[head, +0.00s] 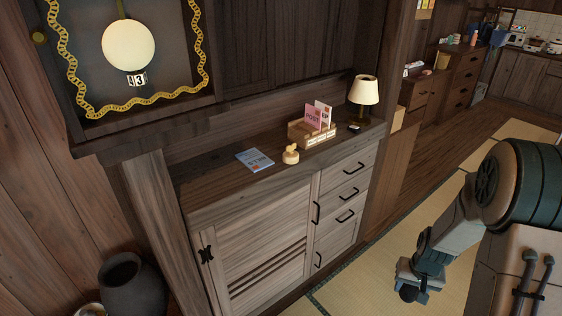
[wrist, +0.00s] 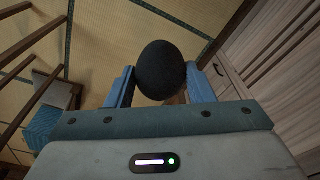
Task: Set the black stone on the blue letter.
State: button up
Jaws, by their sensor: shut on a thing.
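The black stone (wrist: 161,72) is round and dark, held between the two blue fingers of my gripper (wrist: 160,85) in the wrist view. In the head view my gripper (head: 408,284) hangs low over the tatami, right of the cabinet, with a dark rounded shape at its end. The blue letter (head: 255,160) lies flat on the cabinet top, left of a small yellowish object. Its upper face looks bare. My gripper is well apart from the letter, lower and to the right.
The cabinet top (head: 215,172) also bears a small yellowish figure (head: 291,154), a wooden letter box (head: 304,136) with upright letters, a small dark item (head: 354,127) and a lamp (head: 365,91). A dark pot (head: 133,290) stands at lower left. Tatami floor (head: 375,262) beside the cabinet is clear.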

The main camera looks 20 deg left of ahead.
aim_at(259, 163)
jog(key=u, duration=1.2)
